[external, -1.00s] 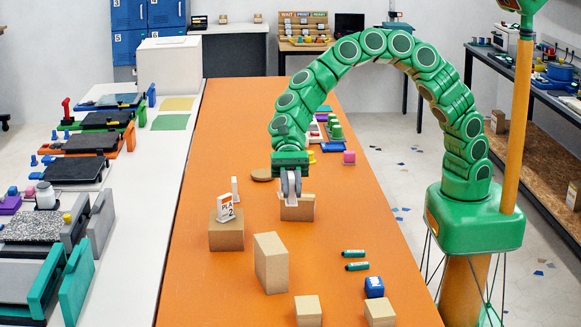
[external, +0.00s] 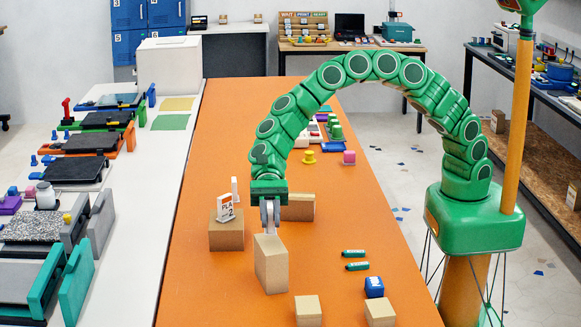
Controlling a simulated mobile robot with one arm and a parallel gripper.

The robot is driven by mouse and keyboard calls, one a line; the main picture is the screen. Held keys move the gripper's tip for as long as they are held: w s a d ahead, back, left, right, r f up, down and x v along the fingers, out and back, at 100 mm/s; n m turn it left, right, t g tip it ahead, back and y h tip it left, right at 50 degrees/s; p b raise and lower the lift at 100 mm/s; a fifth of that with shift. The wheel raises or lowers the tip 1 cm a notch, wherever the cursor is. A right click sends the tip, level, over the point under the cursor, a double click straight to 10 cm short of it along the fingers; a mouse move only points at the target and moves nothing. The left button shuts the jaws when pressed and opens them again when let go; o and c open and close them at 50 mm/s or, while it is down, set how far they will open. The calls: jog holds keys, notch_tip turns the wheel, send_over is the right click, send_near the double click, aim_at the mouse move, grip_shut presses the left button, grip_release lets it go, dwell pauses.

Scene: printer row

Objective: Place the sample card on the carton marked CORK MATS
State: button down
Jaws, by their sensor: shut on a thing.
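My gripper (external: 270,224) points down just above the tall brown carton (external: 271,265) near the middle of the orange table. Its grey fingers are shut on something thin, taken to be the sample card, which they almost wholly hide. A low brown carton (external: 302,207) stands behind and to the right of the fingers. Another brown carton (external: 226,237) on the left bears a white sign (external: 230,207) reading PLA 2. Two small cartons stand at the front, one in the middle (external: 308,312) and one to its right (external: 380,313). I cannot read CORK MATS on any carton.
A white upright piece (external: 234,190) stands behind the sign. Yellow and pink pieces (external: 348,157) are farther back. The table's left strip is clear.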

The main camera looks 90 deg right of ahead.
aim_at(270, 229)
jog(key=shift+f, duration=1.65)
jog(key=c, duration=1)
grip_release()
jog(key=shift+f, duration=0.1)
jog(key=v, duration=1.2)
jog(key=shift+r, duration=0.2)
